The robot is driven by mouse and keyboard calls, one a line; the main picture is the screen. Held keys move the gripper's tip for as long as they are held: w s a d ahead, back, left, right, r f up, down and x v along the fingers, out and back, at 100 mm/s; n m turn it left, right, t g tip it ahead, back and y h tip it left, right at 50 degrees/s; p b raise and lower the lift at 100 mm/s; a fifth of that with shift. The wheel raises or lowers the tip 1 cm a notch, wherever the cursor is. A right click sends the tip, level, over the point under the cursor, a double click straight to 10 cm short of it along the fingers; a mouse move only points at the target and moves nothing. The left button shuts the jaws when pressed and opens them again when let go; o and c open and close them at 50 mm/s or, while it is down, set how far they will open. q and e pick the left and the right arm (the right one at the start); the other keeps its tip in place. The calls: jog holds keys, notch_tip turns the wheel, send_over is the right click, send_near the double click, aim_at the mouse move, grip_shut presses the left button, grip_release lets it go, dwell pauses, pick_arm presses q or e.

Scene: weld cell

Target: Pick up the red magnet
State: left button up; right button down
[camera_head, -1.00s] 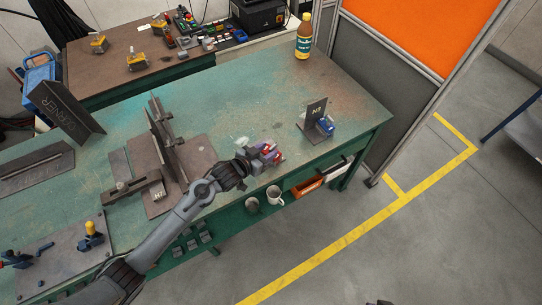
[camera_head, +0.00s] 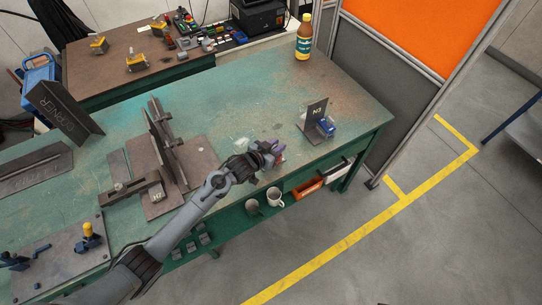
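My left gripper (camera_head: 274,150) is over the front edge of the green worktable, its arm coming in from the lower left. A small patch of the red magnet (camera_head: 281,158) shows at the gripper's fingertips; the gripper hides most of it. I cannot tell whether the fingers are apart or closed on it. My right gripper does not show.
A dark upright plate (camera_head: 316,112) with a blue object (camera_head: 327,127) beside it stands to the right. Steel fixture plates (camera_head: 167,138) stand left of the gripper. A bottle (camera_head: 303,42) stands at the back. Two mugs (camera_head: 274,196) sit on the lower shelf.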

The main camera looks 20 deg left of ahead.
pick_arm(q)
grip_shut()
dwell(1.0)
